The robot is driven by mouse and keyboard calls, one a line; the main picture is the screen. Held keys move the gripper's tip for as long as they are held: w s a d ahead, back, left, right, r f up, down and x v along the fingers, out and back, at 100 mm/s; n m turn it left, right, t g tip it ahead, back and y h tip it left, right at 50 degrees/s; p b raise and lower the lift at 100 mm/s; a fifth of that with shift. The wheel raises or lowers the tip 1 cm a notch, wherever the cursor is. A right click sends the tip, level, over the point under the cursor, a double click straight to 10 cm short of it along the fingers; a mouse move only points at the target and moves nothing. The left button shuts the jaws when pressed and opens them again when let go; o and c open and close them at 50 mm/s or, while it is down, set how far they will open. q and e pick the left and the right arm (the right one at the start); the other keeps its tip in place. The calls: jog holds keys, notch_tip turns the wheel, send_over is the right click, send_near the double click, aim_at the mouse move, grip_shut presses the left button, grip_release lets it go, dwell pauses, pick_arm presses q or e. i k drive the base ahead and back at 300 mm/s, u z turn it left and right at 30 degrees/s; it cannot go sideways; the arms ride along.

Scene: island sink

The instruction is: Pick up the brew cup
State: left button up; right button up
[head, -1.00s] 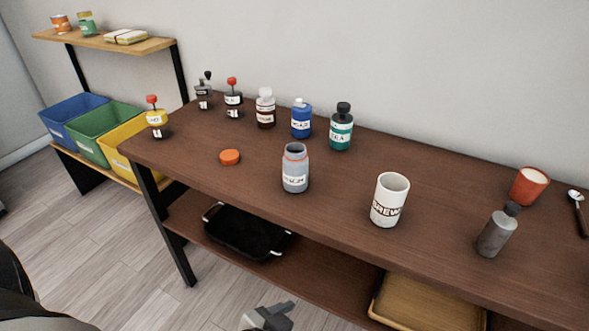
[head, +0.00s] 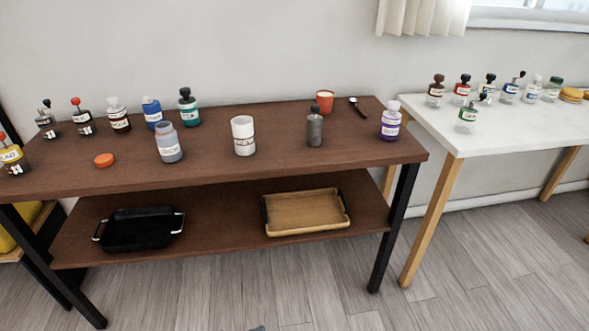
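The brew cup (head: 243,136) is a white, open-topped cylinder with dark lettering around its lower part. It stands upright on the brown table (head: 215,172), between a grey open bottle (head: 168,143) and a dark grey capped bottle (head: 314,128). Nothing touches the cup. Only a small grey tip, which seems to be of my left gripper (head: 257,327), shows at the bottom edge, well below and apart from the cup. Its fingers are cut off, so its opening is hidden. My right gripper is out of view.
An orange lid (head: 104,160) lies left of the grey bottle. An orange cup (head: 325,101), a spoon (head: 358,106) and a purple-labelled bottle (head: 390,121) stand or lie to the right. A black tray (head: 140,229) and a wooden tray (head: 306,212) sit on the lower shelf. A white table (head: 480,135) adjoins on the right.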

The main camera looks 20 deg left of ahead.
aim_at(242, 126)
jog(key=z, duration=0.85)
jog(key=i, duration=1.3)
jog(key=u, duration=0.75)
